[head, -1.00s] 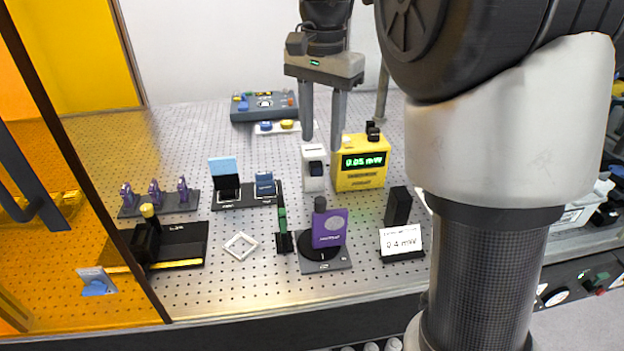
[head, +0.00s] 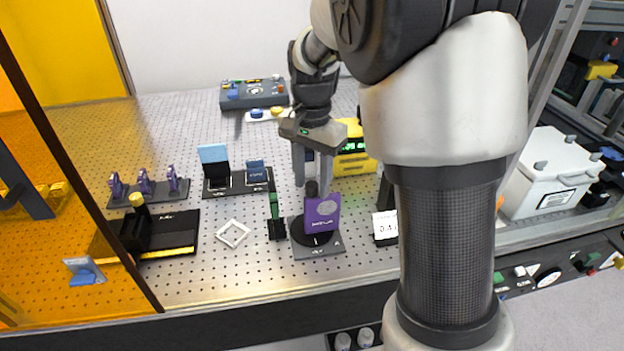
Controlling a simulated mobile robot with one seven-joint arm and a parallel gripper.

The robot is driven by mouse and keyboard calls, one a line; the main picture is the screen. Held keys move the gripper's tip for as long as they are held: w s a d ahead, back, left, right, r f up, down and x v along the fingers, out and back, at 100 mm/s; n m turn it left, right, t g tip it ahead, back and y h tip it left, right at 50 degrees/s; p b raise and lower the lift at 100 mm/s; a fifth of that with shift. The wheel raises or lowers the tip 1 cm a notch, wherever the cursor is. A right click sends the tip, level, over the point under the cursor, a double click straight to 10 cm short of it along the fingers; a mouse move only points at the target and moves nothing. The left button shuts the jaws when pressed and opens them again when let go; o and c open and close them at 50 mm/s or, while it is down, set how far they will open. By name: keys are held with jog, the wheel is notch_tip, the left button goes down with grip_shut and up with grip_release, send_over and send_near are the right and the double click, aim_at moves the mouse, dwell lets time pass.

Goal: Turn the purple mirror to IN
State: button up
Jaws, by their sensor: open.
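The purple mirror (head: 322,213) is an upright purple plate with a round face, standing on a black round turntable on a grey base (head: 318,248). A dark knob (head: 311,188) rises at its upper left. My gripper (head: 312,184) points down over the mirror, its two grey fingers apart around or just behind the dark knob; I cannot tell whether they touch it. The marking for IN is too small to read.
A green-topped post (head: 275,215) stands close left of the mirror. A white sign (head: 385,226) and black block stand close right. The yellow meter (head: 355,148) is behind, partly hidden by my gripper. A white square frame (head: 233,233) lies left, with bare board around it.

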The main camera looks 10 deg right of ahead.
grip_shut()
dwell(0.3)
jog(key=n, duration=0.4)
jog(key=shift+n+p, duration=0.3)
jog(key=shift+p, duration=0.05)
jog(key=shift+n, duration=2.2)
grip_release()
